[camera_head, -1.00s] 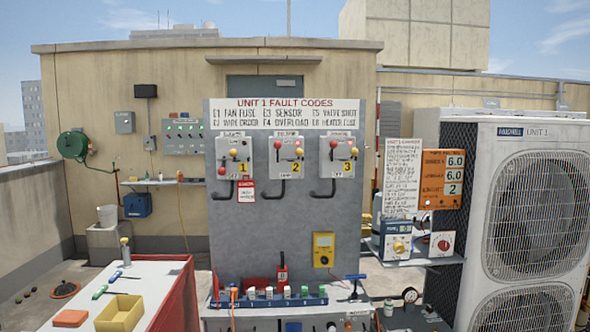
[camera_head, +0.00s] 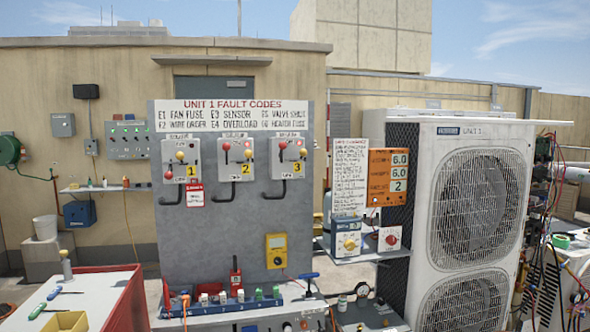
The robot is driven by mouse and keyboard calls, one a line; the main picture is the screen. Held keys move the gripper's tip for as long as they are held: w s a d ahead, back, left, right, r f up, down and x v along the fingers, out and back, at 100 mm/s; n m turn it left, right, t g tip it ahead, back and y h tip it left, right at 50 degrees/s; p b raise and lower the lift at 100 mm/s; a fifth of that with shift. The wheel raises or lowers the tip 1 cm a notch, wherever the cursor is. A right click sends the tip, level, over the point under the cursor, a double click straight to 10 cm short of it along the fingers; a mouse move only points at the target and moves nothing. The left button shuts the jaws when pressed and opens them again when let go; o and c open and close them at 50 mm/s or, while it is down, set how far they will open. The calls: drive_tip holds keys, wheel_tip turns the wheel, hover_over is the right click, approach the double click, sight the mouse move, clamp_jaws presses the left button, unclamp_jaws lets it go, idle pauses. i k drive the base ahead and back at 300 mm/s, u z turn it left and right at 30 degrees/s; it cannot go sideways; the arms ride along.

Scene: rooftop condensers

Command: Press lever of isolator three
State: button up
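Isolator three (camera_head: 289,172) is the rightmost of three grey switch boxes on the grey panel (camera_head: 225,225), marked with a yellow label 3 (camera_head: 297,168). A red knob (camera_head: 283,145) shows at its upper left and a yellow knob (camera_head: 303,153) at its right. Isolator two (camera_head: 235,170) is in the middle, with similar red and yellow knobs. Isolator one (camera_head: 182,168) is on the left, its yellow knob high and red knob low, with a red-and-white tag (camera_head: 195,195) below it. My gripper is not in view.
A red-sided table (camera_head: 125,300) is at lower left. A shelf (camera_head: 365,255) with boxes juts out at right, before a condenser unit (camera_head: 465,215).

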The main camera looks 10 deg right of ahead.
sight(283, 146)
drive_tip(key=u, duration=0.75)
drive_tip(key=i, duration=1.6)
drive_tip(key=z, duration=0.6)
